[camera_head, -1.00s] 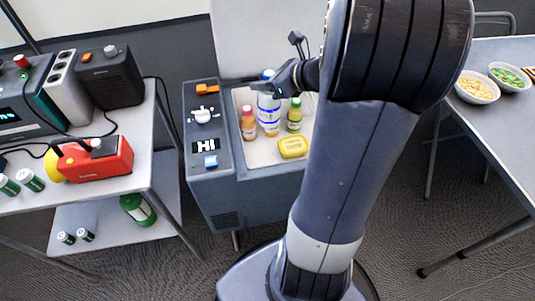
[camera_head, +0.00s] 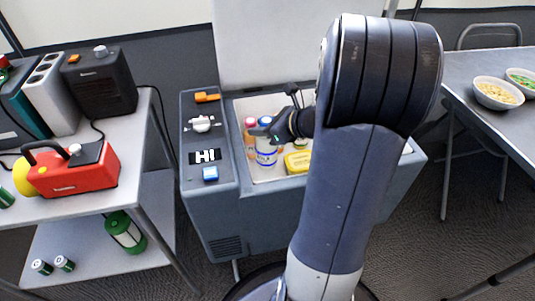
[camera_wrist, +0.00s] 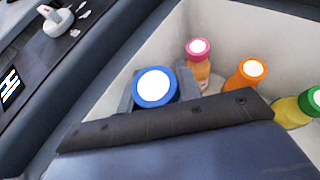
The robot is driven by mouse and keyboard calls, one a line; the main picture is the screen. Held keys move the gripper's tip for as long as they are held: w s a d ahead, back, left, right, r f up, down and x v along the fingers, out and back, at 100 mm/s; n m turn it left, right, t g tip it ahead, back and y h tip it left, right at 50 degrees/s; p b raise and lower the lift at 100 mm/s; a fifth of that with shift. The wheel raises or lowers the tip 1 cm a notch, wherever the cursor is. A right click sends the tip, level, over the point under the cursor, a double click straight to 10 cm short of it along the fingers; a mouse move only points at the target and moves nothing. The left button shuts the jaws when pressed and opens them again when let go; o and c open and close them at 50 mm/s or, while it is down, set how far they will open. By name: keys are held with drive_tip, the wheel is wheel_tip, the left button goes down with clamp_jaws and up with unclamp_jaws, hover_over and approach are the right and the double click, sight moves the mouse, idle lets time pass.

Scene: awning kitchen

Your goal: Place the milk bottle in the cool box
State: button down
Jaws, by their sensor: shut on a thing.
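The milk bottle (camera_head: 266,156), white with a blue band, stands upright inside the open cool box (camera_head: 265,222), near its front-left inner corner. Its blue-rimmed white cap (camera_wrist: 155,87) shows in the wrist view. My gripper (camera_head: 271,133) is shut on the bottle at its upper part, with grey fingers on both sides of the cap in the wrist view. The bottle's base is hidden, so I cannot tell whether it touches the box floor.
The raised lid (camera_head: 262,45) stands behind. A cart with a red device (camera_head: 75,170) is left; a table with bowls (camera_head: 497,95) is right.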

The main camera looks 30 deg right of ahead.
drive_tip(key=shift+f+b, duration=1.35)
drive_tip(key=shift+f, duration=1.75)
drive_tip(key=shift+f, duration=0.15)
drive_tip(key=c, duration=1)
unclamp_jaws()
drive_tip(key=shift+s+d+r, duration=0.1)
drive_tip(key=shift+r, duration=0.15)
drive_tip(key=shift+p+v, duration=2.2)
drive_tip(key=shift+v, duration=3.65)
